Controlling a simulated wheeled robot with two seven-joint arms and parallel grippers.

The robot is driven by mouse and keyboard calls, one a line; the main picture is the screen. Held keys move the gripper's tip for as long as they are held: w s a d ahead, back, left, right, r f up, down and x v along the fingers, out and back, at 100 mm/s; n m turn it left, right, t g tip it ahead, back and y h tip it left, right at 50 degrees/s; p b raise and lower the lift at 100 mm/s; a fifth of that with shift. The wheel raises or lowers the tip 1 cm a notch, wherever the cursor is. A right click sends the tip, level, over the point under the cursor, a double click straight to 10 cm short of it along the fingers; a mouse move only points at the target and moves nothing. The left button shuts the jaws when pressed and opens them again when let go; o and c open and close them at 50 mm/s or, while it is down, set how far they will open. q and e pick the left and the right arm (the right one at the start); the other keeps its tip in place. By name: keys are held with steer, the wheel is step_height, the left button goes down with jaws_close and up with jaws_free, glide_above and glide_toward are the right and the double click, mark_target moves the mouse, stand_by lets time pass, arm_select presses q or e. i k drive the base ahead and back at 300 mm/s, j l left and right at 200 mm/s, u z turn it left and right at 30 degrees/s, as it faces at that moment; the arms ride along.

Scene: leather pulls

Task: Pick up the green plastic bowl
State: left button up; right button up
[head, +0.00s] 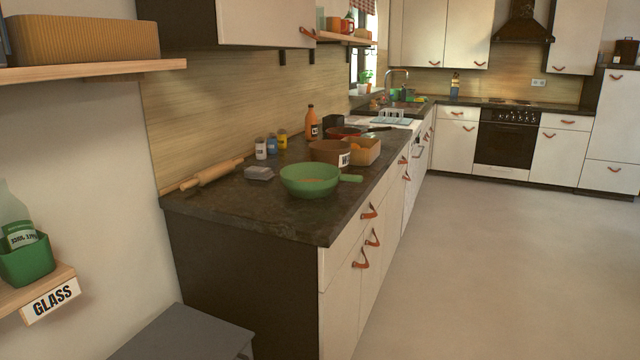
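A round green bowl (309,182) stands upright on the near end of the dark countertop (285,218), close to its front edge. Neither of my grippers is in view, and nothing touches the round green bowl from above.
Behind the bowl are a brown pot (327,150), a cardboard-coloured box (365,151) and an orange bottle (310,122). A grey box (259,173) and rolling pin (212,174) lie left. A grey flat-topped piece (185,336) stands below. The floor (470,270) at right is clear.

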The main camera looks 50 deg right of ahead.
mark_target(321, 182)
steer(key=z, duration=1.9)
steer(key=j, duration=0.4)
steer(key=i+j, duration=0.15)
steer(key=j, duration=0.25)
